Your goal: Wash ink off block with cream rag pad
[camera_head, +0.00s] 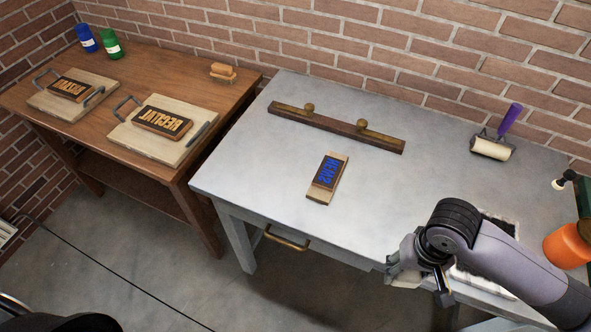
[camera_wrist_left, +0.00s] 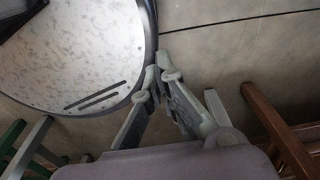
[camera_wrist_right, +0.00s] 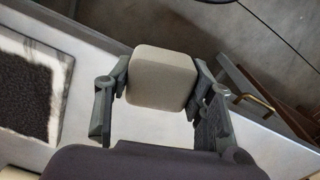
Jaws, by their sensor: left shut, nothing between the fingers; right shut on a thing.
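The printing block (camera_head: 327,172) lies on the grey metal table (camera_head: 240,165), its raised letters covered in blue ink. It rests on a pale wooden base. My right gripper (camera_head: 408,268) is over the table's front edge, to the right of and nearer than the block, apart from it. In the right wrist view it is shut on the cream rag pad (camera_wrist_right: 163,78), held between both fingers. The pad cannot be made out in the head view. My left gripper (camera_wrist_left: 158,80) is shut and empty, over the floor in its wrist view.
A wooden bar with two knobs (camera_head: 335,127) lies behind the block. A purple-handled roller (camera_head: 493,146) is at the back right. A black inked tray (camera_wrist_right: 25,92) and an orange container (camera_head: 568,245) are right. A wooden table (camera_head: 160,72) holds two boards with blocks.

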